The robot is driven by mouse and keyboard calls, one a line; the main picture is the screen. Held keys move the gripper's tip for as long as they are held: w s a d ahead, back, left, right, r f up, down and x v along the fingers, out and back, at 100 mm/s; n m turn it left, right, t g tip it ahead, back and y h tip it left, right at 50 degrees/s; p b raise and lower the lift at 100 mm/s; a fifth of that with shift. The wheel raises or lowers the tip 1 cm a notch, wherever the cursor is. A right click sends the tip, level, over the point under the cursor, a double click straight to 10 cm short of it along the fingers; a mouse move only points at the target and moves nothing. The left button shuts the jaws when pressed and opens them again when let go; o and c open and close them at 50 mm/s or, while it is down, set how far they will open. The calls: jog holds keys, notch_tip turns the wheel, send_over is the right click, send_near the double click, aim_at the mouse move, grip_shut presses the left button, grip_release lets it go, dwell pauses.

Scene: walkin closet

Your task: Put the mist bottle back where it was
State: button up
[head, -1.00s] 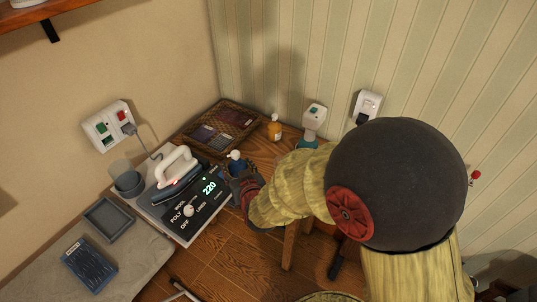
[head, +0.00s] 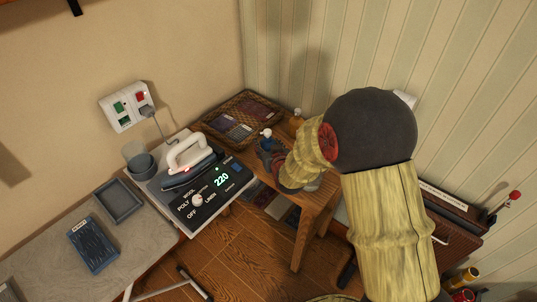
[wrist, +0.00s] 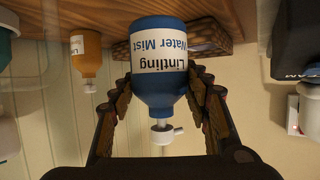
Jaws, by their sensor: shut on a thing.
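The mist bottle is blue with a white label and a white pump top; in the wrist view (wrist: 158,85) it shows upside down. My gripper (wrist: 162,100) is shut around its body, a finger on each side. In the head view the bottle's white and blue top (head: 266,133) shows above my gripper (head: 270,150), at the left side of the wooden table (head: 312,205), near the woven tray's front edge. My gripper hides its lower part there. I cannot tell whether its base touches the tabletop.
A woven tray (head: 212,124) with dark cloths lies behind. An amber bottle (head: 297,118) stands to the right of the tray; it also shows in the wrist view (wrist: 86,55). The ironing station (head: 222,197) with its iron (head: 187,158) is to the left.

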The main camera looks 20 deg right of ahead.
jog(key=shift+w+d+f, duration=0.2)
jog(key=shift+w+f, duration=0.35)
jog(key=shift+w+d+f+b, duration=0.25)
jog(key=shift+f+b, duration=0.15)
jog(key=shift+f, duration=0.1)
jog(key=shift+a+f+b, duration=0.1)
jog(key=shift+f+b, duration=0.55)
jog(key=shift+f, duration=0.65)
jog(key=shift+f, duration=0.2)
jog(key=o, duration=1.6)
jog(key=shift+c, duration=0.2)
